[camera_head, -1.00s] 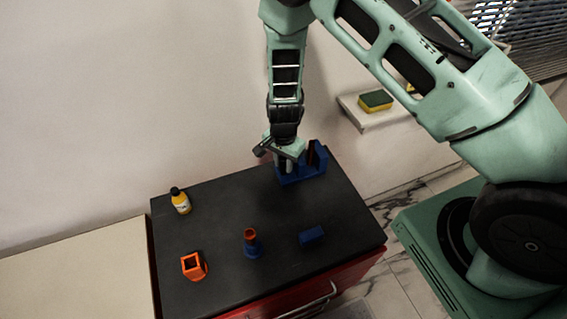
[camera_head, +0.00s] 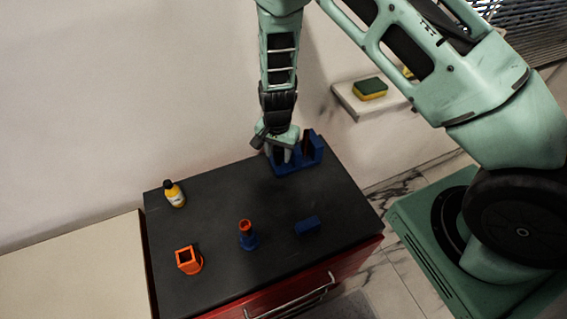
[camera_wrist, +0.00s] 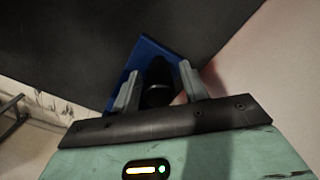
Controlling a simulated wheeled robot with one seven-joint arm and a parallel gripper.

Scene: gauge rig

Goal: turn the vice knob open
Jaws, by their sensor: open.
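The blue vice (camera_head: 312,152) stands at the back right of the dark tabletop; its blue body also shows in the wrist view (camera_wrist: 150,48). My gripper (camera_head: 284,157) points down at the left end of the vice. In the wrist view my gripper (camera_wrist: 160,88) is open, with one finger on each side of a dark rounded knob (camera_wrist: 157,88). I cannot tell whether the fingers touch the knob. In the head view my gripper hides the knob.
On the dark tabletop (camera_head: 215,215) are a yellow bottle (camera_head: 175,195), an orange square holder (camera_head: 188,260), a blue stand with an orange top (camera_head: 247,236) and a blue block (camera_head: 307,225). A sponge (camera_head: 370,89) lies on a wall shelf.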

